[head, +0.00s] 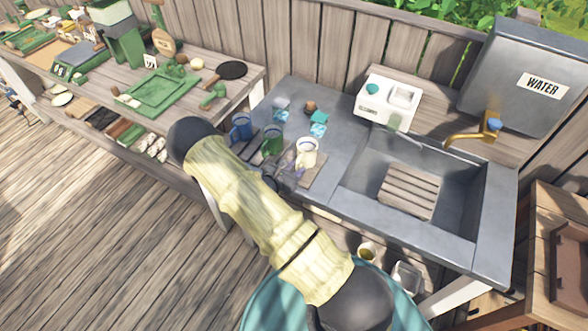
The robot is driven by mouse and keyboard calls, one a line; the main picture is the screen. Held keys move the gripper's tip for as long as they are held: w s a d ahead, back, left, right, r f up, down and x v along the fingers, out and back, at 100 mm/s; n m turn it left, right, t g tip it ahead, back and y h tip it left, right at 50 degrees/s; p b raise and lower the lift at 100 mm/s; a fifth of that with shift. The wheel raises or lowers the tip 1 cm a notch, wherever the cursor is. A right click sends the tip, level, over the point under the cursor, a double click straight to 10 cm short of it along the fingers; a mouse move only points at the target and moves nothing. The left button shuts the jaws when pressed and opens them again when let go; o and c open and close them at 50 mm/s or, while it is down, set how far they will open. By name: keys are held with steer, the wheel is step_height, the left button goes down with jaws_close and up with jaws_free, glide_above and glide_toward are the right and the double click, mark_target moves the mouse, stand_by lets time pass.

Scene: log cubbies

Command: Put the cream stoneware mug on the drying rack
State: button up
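The cream mug (307,154) stands upright at the right end of a row of mugs on a wooden board, on the grey counter left of the sink. My gripper (288,173) is just in front of and left of it, low over the board. The fingers are small and dark, so I cannot tell whether they are open or touch the mug. A slatted wooden rack (409,192), which looks like the drying rack, lies in the sink basin with nothing on it.
A green mug (272,141) and a blue mug (241,127) stand close left of the cream one. Small teal items (319,122) sit behind. The tap (475,132) and grey water tank (525,75) stand behind the sink. A white caddy (388,101) is at the back.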

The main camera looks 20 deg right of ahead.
steer(key=b+v, duration=0.3)
steer(key=v, duration=0.9)
steer(key=s+d+r+m+g+y, duration=0.35)
steer(key=s+r+m+g, duration=0.35)
steer(key=s+m, duration=0.4)
steer(key=s+a+r+m+t+y, duration=0.2)
steer(key=r+m+y, duration=0.6)
steer(key=m, duration=0.5)
step_height(320, 180, up, 2)
steer(key=s+a, duration=0.1)
steer(key=a, duration=0.1)
steer(key=shift+a+r+t, duration=0.2)
steer(key=shift+a+t, duration=0.15)
steer(key=shift+t, duration=0.05)
